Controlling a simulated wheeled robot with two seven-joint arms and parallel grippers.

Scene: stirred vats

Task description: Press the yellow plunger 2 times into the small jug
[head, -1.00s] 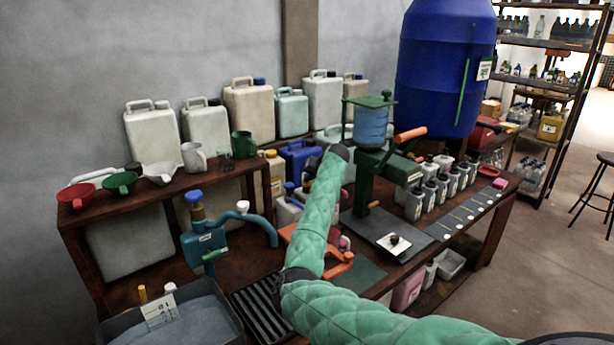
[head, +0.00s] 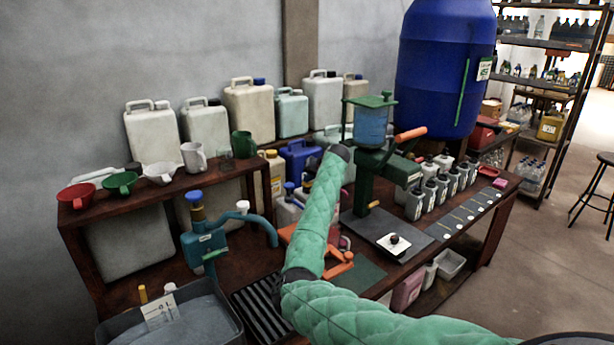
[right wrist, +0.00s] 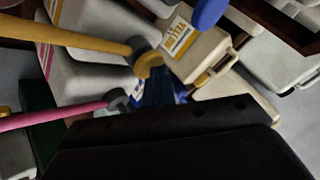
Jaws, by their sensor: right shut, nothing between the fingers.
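In the right wrist view a yellow plunger (right wrist: 70,38) runs in from the left edge to a grey collar, with a curved yellow end (right wrist: 150,66) beside it. A pink plunger (right wrist: 50,118) lies below it in that view. My right gripper (right wrist: 165,118) shows as a dark shape across the bottom, shut and empty, with a visible gap to the yellow plunger. In the head view my green-sleeved right arm hides the gripper and most of the pump area. A white jug (head: 193,157) and a green jug (head: 242,144) stand on the raised shelf; I cannot tell which is the small jug.
A teal pump (head: 205,245) stands left of my arm, behind a grey water bin (head: 190,318). A green press (head: 372,165) and several small bottles stand to the right. Large canisters (head: 248,108) line the wall.

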